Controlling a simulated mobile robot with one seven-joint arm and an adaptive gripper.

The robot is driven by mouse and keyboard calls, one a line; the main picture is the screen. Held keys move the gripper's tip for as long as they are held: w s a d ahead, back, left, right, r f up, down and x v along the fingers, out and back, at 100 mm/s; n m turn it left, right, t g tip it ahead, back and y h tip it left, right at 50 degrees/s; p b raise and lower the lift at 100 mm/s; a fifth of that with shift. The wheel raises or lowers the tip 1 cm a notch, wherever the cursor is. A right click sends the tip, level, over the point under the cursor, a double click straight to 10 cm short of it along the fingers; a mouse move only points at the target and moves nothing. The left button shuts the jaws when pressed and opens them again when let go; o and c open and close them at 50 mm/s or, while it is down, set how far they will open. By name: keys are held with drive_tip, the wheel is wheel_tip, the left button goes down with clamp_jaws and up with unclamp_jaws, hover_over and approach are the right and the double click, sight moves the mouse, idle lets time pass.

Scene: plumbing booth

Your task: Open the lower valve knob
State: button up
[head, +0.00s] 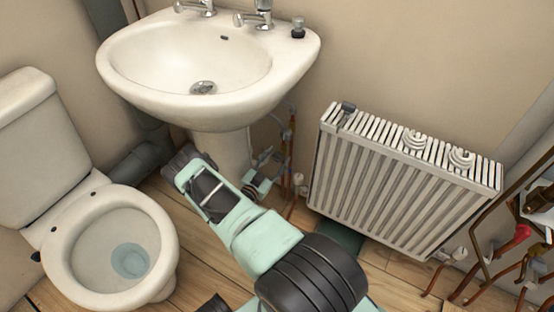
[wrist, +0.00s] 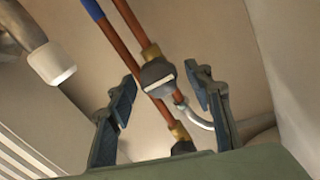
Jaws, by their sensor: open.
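My gripper (head: 272,163) reaches in beside the sink pedestal, towards the pipes under the basin. In the wrist view my gripper (wrist: 162,82) is open, with one finger on each side of a dark grey valve knob with a pale face (wrist: 158,76). Gaps show between the knob and both fingers; the depth between them is hard to judge. A second dark valve knob (wrist: 183,147) shows near my gripper's base, partly hidden. Both knobs sit by brass fittings on copper pipes. The wrist picture seems turned over, so the pale-faced knob may be the lower one.
The sink (head: 150,85) and its pedestal (head: 222,150) stand close by. A white radiator (head: 385,190) is to the right, the toilet (head: 110,250) to the left. A white pipe fitting (wrist: 52,63) lies left of my fingers. Room around the pipes is narrow.

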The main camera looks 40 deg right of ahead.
drive_tip(key=shift+d, duration=0.1)
drive_tip(key=c, duration=1.2)
drive_tip(key=shift+o, duration=0.2)
